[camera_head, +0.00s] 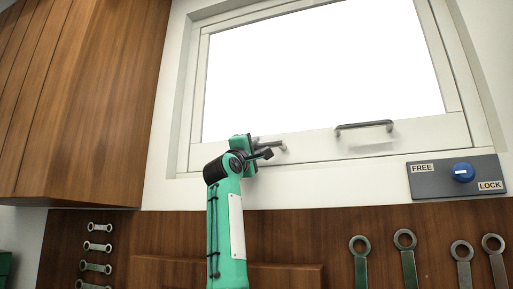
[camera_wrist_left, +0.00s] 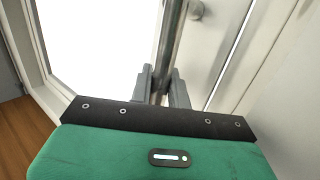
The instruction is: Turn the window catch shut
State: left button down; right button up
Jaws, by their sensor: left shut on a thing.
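In the left wrist view the metal bar (camera_wrist_left: 172,40) runs from between the fingers up to a round mount near the top. My left gripper (camera_head: 262,151) is shut on this lever; its two grey fingers (camera_wrist_left: 161,88) sit on either side of the bar. The gripped end is partly hidden by the fingers. My right gripper is not in view.
A fixed metal handle (camera_head: 364,126) is on the window's lower rail. A grey panel (camera_head: 440,186) marked FREE and LOCK carries a blue knob (camera_head: 463,172). A wooden cabinet (camera_head: 100,90) is at the left. Several wrenches (camera_head: 408,262) hang below.

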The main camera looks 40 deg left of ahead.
pick_arm(q)
jog(key=shift+f, duration=0.1)
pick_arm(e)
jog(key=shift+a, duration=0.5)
pick_arm(q)
jog(key=c, duration=1.4)
grip_release()
jog(key=shift+o, duration=0.2)
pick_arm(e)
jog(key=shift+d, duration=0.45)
